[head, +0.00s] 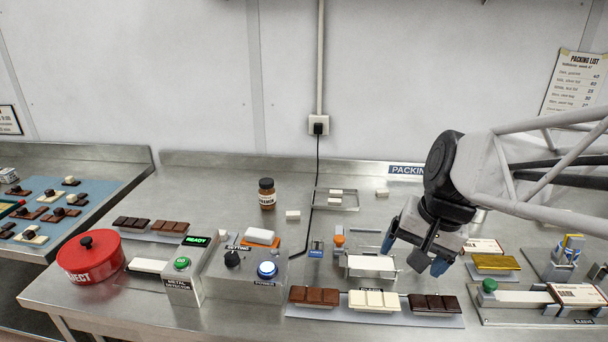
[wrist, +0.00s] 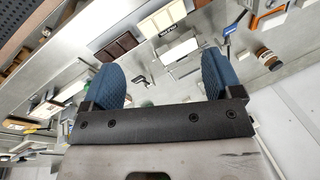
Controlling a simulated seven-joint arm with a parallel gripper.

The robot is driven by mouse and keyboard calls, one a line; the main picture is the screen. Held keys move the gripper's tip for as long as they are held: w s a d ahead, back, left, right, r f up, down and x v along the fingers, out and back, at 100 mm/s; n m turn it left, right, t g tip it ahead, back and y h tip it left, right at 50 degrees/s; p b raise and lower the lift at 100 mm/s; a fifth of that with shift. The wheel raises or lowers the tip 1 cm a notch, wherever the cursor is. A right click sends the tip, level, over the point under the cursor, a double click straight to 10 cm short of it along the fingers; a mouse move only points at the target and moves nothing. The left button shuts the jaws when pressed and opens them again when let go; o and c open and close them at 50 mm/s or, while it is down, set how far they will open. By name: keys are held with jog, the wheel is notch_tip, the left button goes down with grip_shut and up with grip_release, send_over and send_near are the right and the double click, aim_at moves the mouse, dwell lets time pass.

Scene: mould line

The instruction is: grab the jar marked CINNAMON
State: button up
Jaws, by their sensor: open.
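The jar marked CINNAMON (head: 267,194) stands upright at the back of the steel bench, left of centre in the head view. It has brown contents, a black lid and a dark label with pale letters. In the wrist view a brown jar (wrist: 267,57) shows at the upper right, its label too small to read. My gripper (head: 414,256) is over the right half of the bench, well to the right of the jar. Its two blue fingers (wrist: 164,83) are apart with nothing between them.
A white block (head: 293,215) lies just right of the jar, and a small tray (head: 337,199) stands beyond it. The control box (head: 248,272) and red REJECT pot (head: 90,261) stand in front and left. Chocolate bars (head: 374,301) line the front edge. A black cable (head: 317,170) runs down right of the jar.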

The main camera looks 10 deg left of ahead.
jog(key=w+a+m+g+y, duration=0.1)
jog(key=w+a+m, duration=0.15)
jog(key=w, duration=0.35)
jog(key=w+a+m+y, duration=0.1)
jog(key=w+a+y, duration=0.1)
jog(key=w+a, duration=0.3)
jog(key=m+y, duration=0.8)
jog(key=m, duration=0.3)
send_near(269, 181)
jog(key=x, duration=0.3)
jog(key=shift+w+a+f+g, duration=0.15)
jog(key=shift+w+g, duration=0.05)
jog(key=shift+g, duration=0.1)
jog(key=shift+x, duration=1.3)
jog(key=shift+x, duration=2.55)
